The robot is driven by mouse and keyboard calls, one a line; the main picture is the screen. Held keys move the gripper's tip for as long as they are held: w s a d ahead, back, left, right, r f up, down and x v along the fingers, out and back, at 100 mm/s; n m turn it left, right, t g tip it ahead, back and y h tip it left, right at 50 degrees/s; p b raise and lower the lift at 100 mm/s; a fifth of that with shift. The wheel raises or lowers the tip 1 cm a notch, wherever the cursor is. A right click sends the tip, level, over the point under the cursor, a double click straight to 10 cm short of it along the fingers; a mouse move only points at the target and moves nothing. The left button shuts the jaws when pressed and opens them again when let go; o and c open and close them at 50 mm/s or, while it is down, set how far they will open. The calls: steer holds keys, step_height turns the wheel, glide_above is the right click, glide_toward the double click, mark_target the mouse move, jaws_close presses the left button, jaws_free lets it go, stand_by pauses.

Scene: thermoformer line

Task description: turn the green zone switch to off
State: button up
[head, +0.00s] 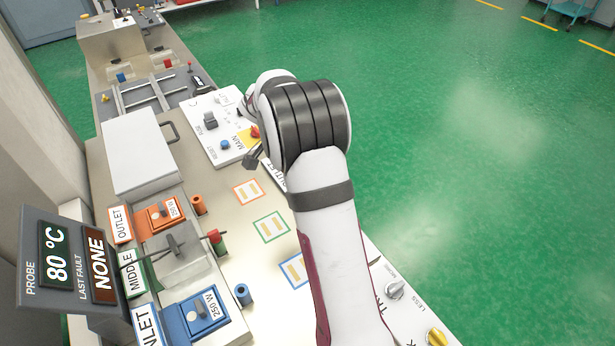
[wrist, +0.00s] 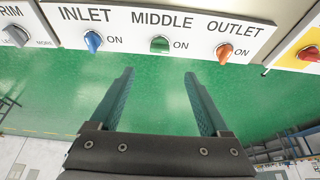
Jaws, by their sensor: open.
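The green zone switch (wrist: 160,45) sits on the white panel (wrist: 135,20) under the label MIDDLE, with ON printed to its right. The exact direction of its pointer is hard to tell. My gripper (wrist: 158,74) is open in the wrist view, with its two teal fingers apart and nothing between them. The fingertips lie just below the green switch in the picture, one to each side, and appear apart from it. In the head view my arm hides the green switch, and the fingers cannot be made out clearly.
The blue INLET switch (wrist: 93,42) is left of the green one, and the orange OUTLET switch (wrist: 224,53) is right of it. A red switch on yellow (wrist: 308,54) is farther right. A grey knob (wrist: 17,37) is at far left. Open green floor (head: 470,150) lies beyond the bench.

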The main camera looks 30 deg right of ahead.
steer(key=x, duration=1.1)
steer(key=shift+f, duration=0.3)
steer(key=shift+c, duration=0.3)
jaws_close()
